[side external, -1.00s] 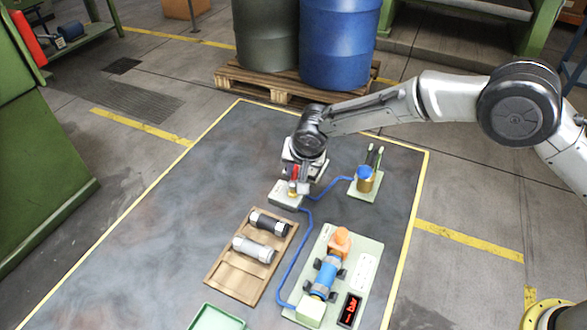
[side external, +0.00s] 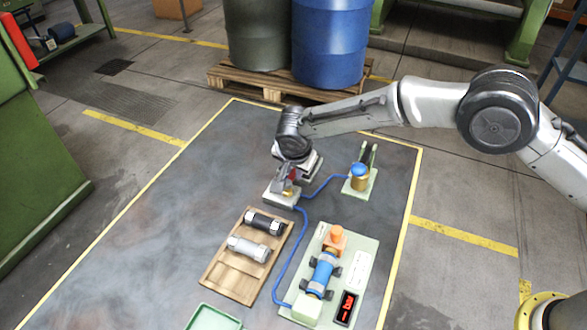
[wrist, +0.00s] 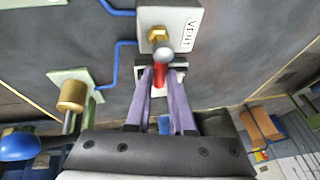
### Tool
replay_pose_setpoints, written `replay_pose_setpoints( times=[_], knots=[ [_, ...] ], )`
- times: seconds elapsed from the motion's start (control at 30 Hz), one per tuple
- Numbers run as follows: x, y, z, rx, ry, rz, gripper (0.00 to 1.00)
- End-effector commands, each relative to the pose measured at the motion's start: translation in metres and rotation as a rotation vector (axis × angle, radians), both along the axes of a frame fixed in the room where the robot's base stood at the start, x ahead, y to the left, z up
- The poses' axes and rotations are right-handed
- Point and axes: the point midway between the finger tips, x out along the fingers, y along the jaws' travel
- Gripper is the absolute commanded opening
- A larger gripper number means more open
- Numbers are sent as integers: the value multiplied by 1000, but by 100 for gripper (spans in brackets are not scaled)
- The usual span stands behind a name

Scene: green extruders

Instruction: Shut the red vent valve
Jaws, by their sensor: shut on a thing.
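The vent valve is a pale block (side external: 280,198) with a brass fitting on the dark mat. In the wrist view its VENT label (wrist: 191,32) and brass hex fitting (wrist: 158,35) show, with a grey rounded end just below the fitting. The red handle (wrist: 160,80) lies between my two fingers. My gripper (wrist: 161,82) is shut on this red handle. In the side view, my gripper (side external: 292,178) is right at the valve block and covers much of the handle (side external: 294,173). The handle's exact angle is hard to tell.
A blue hose (side external: 304,230) runs from the valve to a green plate (side external: 357,256) with a blue cylinder and red-lit display (side external: 346,308). A brass pump (side external: 359,184) with a blue top stands right of the valve. A wooden tray (side external: 221,283) holds two cylinders. The mat's left side is clear.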

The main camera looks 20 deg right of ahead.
Motion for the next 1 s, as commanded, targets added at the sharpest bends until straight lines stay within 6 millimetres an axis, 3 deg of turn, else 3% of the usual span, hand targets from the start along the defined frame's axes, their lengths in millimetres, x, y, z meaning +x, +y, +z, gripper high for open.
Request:
replay_pose_setpoints(
  times=[0.1, 0.13, 0.27, 0.67, 1.0],
  knots=[
    [-1, 0, -1, 0, 4, -1, 0],
    [-2, 0, -1, 0, 4, -1, 26],
    [-1, 0, 0, -1, 2, 0, 50],
    [-2, 1, 6, 1, -1, 2, 51],
    [-28, 12, 63, 3, -2, 3, 51]
  ],
)
